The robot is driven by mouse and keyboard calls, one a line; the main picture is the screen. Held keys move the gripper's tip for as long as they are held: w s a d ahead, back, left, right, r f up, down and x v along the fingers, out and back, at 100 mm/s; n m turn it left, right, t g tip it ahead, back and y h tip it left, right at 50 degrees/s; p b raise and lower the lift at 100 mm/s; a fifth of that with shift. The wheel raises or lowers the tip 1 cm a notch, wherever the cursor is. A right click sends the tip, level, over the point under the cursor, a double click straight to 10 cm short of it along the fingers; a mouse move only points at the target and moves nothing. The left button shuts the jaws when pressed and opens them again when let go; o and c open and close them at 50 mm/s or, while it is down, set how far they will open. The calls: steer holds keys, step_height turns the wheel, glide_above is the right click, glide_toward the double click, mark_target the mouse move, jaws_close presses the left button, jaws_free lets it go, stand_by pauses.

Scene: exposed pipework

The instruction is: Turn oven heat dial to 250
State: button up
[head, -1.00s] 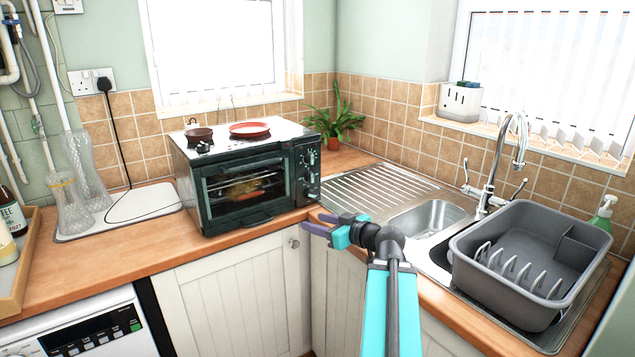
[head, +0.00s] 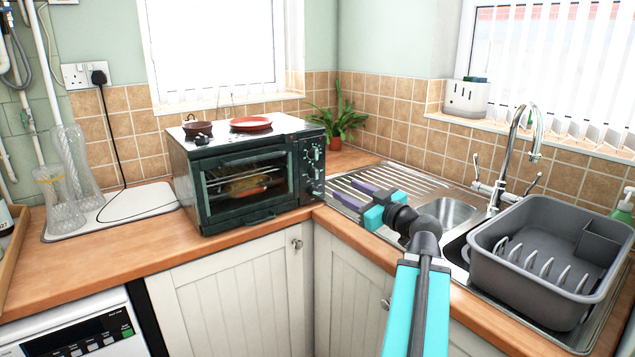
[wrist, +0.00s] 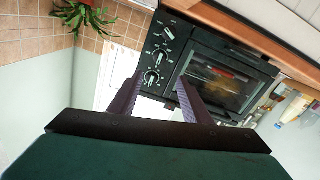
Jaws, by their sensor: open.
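The dark green oven (head: 245,188) stands on the worktop, its control panel (head: 311,170) at its right end. The panel carries a column of dials. In the wrist view, three dials show: one by the left fingertip (wrist: 151,77), a middle one (wrist: 159,57) and a far one (wrist: 168,33). Their markings are too small to read, so I cannot tell which is the heat dial. My gripper (head: 342,188) is open and empty, right of the panel, with its purple fingers pointing left toward it. In the wrist view my gripper (wrist: 160,79) appears in front of the panel, apparently apart from it.
A red plate (head: 250,124) and a brown pan (head: 197,128) sit on the oven. The sink (head: 445,212) and grey dish rack (head: 535,275) are on the right. A plant (head: 336,122) stands behind. Glass vases (head: 60,200) are at left. Worktop before the oven is clear.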

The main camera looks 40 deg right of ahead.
steer(key=shift+w+r, duration=0.1)
steer(key=shift+w, duration=0.05)
steer(key=p, duration=0.2)
glide_toward(317, 174)
steer(key=w, duration=0.8)
steer(key=shift+d, duration=0.25)
stand_by(0.3)
steer(key=c, duration=1)
steer(key=shift+c, duration=0.2)
